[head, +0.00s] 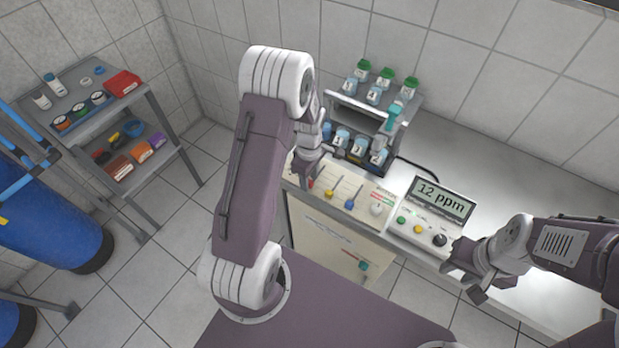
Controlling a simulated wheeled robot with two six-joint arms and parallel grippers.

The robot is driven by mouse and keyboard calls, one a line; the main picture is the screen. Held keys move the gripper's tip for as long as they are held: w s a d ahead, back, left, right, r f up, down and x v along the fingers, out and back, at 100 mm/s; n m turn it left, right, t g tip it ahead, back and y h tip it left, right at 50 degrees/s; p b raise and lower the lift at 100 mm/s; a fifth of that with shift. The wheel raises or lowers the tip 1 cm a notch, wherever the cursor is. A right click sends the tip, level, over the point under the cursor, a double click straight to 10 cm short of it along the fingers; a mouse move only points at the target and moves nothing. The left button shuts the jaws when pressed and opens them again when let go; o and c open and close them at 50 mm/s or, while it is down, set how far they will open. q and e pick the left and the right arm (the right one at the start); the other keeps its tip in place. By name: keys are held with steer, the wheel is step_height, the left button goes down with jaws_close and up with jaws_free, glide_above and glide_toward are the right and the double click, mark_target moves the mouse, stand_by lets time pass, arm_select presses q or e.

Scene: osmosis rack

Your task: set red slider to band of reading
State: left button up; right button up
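The beige slider panel (340,186) lies along the front of the bench. The red slider (311,183) is at its left end, largely hidden by my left gripper (306,174). The gripper is right at the red slider; whether its fingers are closed on it cannot be told. The yellow slider (329,194) and blue slider (350,204) stand to the right. The meter (428,214) beside the panel reads 12 ppm. A small printed band legend (383,195) on the panel is too small to read. My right gripper (461,282) is open and empty at the bench's front edge.
A grey rack (357,105) with green-capped and blue-labelled jars stands behind the panel. A teal-handled item (393,115) is at its right side. The bench (500,190) is clear to the right. A shelf cart (100,120) and blue tanks are at the left.

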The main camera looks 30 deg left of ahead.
arm_select(q)
steer(key=shift+s, duration=0.1)
steer(key=shift+f, duration=0.1)
jaws_close()
stand_by(1.3)
